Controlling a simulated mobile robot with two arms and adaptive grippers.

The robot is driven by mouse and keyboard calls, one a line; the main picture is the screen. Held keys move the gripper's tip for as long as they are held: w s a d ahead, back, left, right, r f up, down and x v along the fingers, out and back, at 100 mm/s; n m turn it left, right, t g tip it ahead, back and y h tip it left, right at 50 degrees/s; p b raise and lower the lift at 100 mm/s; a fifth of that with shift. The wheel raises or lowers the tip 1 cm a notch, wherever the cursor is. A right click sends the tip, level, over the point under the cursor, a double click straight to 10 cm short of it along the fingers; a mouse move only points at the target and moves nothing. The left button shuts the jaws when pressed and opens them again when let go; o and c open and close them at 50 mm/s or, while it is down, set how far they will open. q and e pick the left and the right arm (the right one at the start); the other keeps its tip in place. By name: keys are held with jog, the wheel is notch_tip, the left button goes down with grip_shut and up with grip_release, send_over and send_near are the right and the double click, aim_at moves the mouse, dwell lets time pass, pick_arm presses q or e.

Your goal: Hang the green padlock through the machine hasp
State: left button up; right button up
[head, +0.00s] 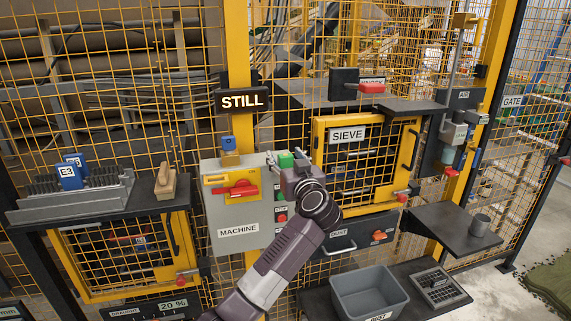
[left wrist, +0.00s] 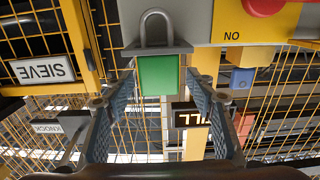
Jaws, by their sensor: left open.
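The green padlock (head: 286,159) is at the top right corner of the grey machine box (head: 238,235). In the left wrist view, which is upside down, its green body (left wrist: 158,75) lies between the tips of my left gripper (left wrist: 157,98), with gaps on both sides. A grey plate (left wrist: 130,50) and a grey loop (left wrist: 157,16) show beyond the body. My left gripper (head: 292,172) is open and partly hides the box's right side. The box has a red handle (head: 236,190) on a yellow plate. I cannot clearly make out the hasp. My right gripper is not in view.
A blue padlock (head: 228,143) sits on a yellow block on the post left of the green one. The STILL sign (head: 242,101) is above. The sieve cabinet (head: 318,150) is close on the right. A grey bin (head: 370,310) stands below; mesh fencing lies behind.

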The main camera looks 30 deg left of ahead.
pick_arm(q)
jog(key=c, duration=1.3)
